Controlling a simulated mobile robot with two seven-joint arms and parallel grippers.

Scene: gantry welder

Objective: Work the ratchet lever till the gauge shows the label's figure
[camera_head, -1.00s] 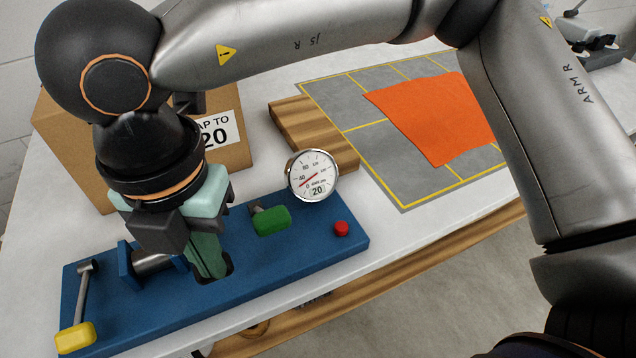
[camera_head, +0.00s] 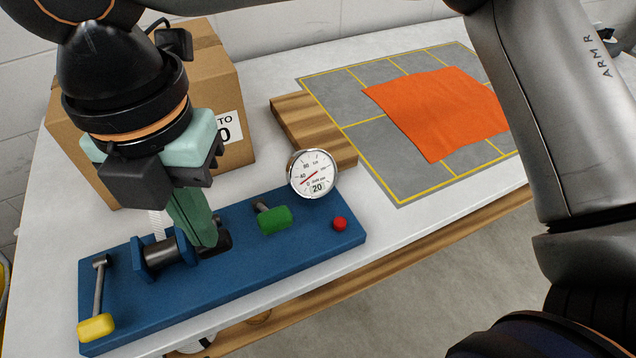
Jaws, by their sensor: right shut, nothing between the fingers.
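The round gauge (camera_head: 313,174) stands at the back of the blue base (camera_head: 300,240). The label (camera_head: 229,130) on the cardboard box is partly covered by my right arm; "TO" and a "0" show. On the base are a lever with a yellow grip (camera_head: 97,327), a metal drum (camera_head: 160,252), a green handle (camera_head: 275,219) and a dark part (camera_head: 222,243) by my fingers. My right gripper (camera_head: 207,243) is shut and empty, pointing down beside the drum; contact with the dark part is unclear.
The cardboard box (camera_head: 85,150) stands behind my right gripper. A red button (camera_head: 340,224) is at the base's right end. A wooden block (camera_head: 300,125) and a grey mat (camera_head: 375,165) with an orange cloth (camera_head: 435,110) lie at the right.

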